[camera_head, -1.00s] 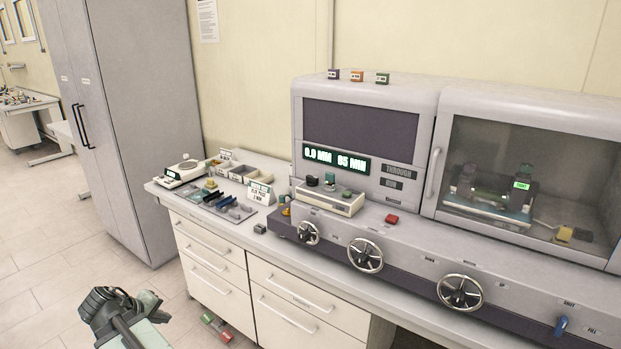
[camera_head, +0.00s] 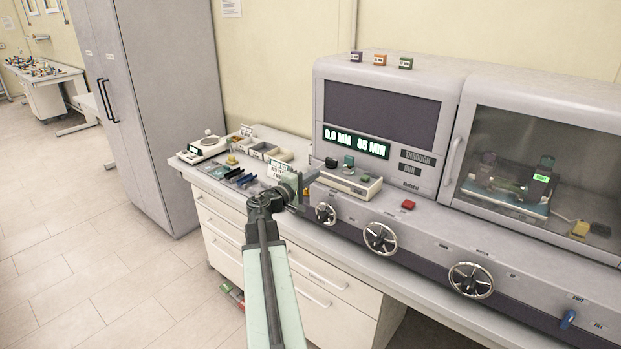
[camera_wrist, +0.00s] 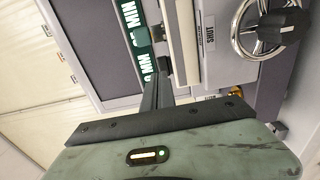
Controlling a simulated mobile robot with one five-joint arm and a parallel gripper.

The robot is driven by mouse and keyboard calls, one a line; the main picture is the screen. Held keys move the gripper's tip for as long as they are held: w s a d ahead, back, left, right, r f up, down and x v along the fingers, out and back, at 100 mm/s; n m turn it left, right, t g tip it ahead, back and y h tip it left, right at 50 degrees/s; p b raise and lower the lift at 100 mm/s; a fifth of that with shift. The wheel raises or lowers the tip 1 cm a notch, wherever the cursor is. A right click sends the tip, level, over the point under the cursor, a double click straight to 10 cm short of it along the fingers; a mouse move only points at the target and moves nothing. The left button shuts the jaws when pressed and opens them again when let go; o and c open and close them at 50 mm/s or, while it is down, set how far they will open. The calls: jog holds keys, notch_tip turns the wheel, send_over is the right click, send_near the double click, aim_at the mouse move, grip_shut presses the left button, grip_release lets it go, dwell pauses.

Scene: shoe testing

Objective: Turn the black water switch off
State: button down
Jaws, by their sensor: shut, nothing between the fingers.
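A small black switch (camera_head: 331,162) sits at the left end of the pale control box (camera_head: 350,188) on the ledge of the grey machine, left of a green knob (camera_head: 348,161). My gripper (camera_head: 303,190) is just left of the box, below and left of the black switch. Its fingers (camera_wrist: 157,85) are shut and empty in the wrist view, pointing toward the box and the green display. In the wrist view I cannot clearly tell the black switch from the parts near the fingertips. Whether a finger touches anything is unclear.
Handwheels (camera_head: 380,238) line the machine's front; one (camera_wrist: 268,28) shows at the wrist view's upper right. A red button (camera_head: 408,205) lies right of the box. A scale (camera_head: 203,148) and trays (camera_head: 265,151) stand on the counter to the left. Floor at left is clear.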

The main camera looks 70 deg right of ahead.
aim_at(333, 162)
jog(key=x, duration=0.8)
jog(key=shift+d, duration=0.3)
